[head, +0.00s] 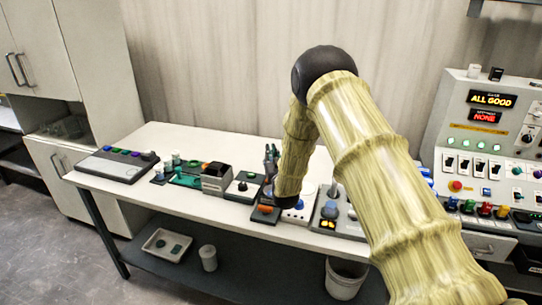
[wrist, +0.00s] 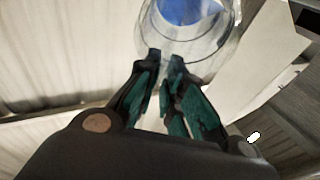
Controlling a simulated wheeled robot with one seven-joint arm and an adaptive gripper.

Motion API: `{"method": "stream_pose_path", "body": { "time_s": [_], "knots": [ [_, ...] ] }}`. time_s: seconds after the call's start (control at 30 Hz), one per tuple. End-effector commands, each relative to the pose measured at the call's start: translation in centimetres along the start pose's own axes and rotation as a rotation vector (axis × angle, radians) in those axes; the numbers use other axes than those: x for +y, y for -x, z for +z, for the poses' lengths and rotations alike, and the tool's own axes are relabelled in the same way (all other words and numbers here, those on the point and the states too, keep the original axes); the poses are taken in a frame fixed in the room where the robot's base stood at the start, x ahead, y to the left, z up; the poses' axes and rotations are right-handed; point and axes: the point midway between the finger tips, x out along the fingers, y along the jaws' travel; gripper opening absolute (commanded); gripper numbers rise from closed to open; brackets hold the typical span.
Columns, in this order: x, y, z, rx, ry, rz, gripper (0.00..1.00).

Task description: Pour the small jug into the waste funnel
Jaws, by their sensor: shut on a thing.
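In the wrist view, the dark, teal-padded fingers of my gripper (wrist: 165,62) are closed on the near wall of a clear, round vessel, which I take to be the small jug (wrist: 213,45). Blue shows inside it. The top of the jug is cut off by the frame edge. In the head view, my gripper (head: 271,152) is a small dark shape above the middle of the bench, beside my lower arm link. The jug cannot be made out there. I cannot pick out the waste funnel in either view.
A white bench (head: 135,150) carries a row of small devices, including a button panel (head: 115,166) at left and a dark-topped box (head: 216,177). A control console (head: 490,150) stands at right. A bin (head: 345,278) and a tray (head: 166,244) sit on the lower shelf.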

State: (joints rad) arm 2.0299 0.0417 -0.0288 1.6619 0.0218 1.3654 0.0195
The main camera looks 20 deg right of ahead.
Motion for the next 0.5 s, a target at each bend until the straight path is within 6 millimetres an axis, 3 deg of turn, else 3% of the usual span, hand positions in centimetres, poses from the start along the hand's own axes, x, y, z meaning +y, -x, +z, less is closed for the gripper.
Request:
{"method": "stream_pose_path", "body": {
  "time_s": [0.5],
  "knots": [
    [0.0,0.6,0.19,0.071,0.0,-0.001,0.0]
  ]
}}
